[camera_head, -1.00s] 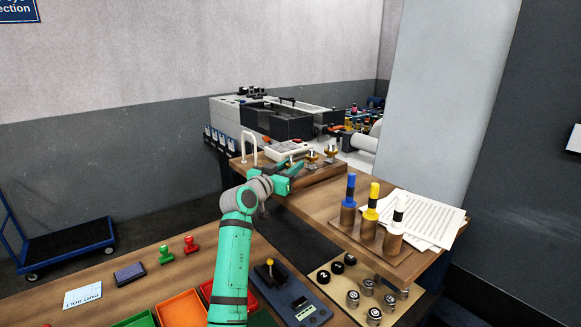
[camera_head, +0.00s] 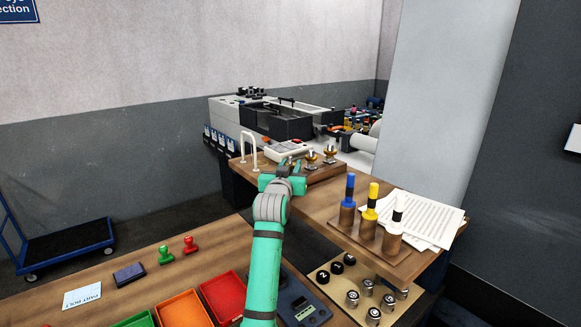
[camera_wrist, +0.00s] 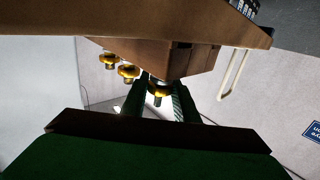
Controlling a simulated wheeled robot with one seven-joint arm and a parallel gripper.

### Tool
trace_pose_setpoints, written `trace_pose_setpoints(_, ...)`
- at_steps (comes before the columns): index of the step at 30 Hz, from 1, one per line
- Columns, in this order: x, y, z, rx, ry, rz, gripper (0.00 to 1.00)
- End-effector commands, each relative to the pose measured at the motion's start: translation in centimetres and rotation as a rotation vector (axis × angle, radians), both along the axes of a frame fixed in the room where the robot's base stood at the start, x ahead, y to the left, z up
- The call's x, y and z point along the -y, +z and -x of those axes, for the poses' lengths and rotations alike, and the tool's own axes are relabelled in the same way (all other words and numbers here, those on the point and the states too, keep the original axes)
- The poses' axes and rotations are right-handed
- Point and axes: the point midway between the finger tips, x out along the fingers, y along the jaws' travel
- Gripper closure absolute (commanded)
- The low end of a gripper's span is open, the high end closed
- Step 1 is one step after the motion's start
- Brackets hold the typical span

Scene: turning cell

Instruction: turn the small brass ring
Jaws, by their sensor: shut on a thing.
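My gripper (camera_head: 288,168) is at the near edge of a wooden block on the bench in the head view. In the wrist view, which looks upside down, its two fingers (camera_wrist: 163,98) are shut on a brass ring (camera_wrist: 160,88) with a dark, narrow end. In the head view this ring is hidden by my gripper. Two more brass-coloured pieces stand to its right in the head view, a nearer one (camera_head: 312,158) and a farther one (camera_head: 330,154). Both also show to the left of the fingers in the wrist view (camera_wrist: 128,71). I cannot compare their sizes surely.
A white hoop handle (camera_head: 249,150) rises left of my gripper. Blue, yellow and white-topped pegs (camera_head: 370,213) stand at the right, beside loose papers (camera_head: 428,220). Red (camera_head: 226,294) and orange trays and stamps lie on the nearer bench. A machine (camera_head: 275,122) stands behind.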

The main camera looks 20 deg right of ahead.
Motion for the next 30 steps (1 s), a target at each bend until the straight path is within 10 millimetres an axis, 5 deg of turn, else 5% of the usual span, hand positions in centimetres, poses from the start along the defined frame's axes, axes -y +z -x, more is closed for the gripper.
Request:
trace_pose_setpoints(8,0.1,-0.3,0.0,-0.006,0.0,-0.002,0.95)
trace_pose_setpoints(9,0.1,-0.3,0.0,-0.006,0.0,-0.002,0.68)
trace_pose_setpoints(11,0.1,-0.3,0.0,-0.006,0.0,-0.002,0.54)
trace_pose_setpoints(22,0.3,0.3,0.1,-0.001,-0.002,0.0,0.54)
trace_pose_setpoints(30,-0.2,4.0,0.9,0.0,0.0,-0.001,0.54)
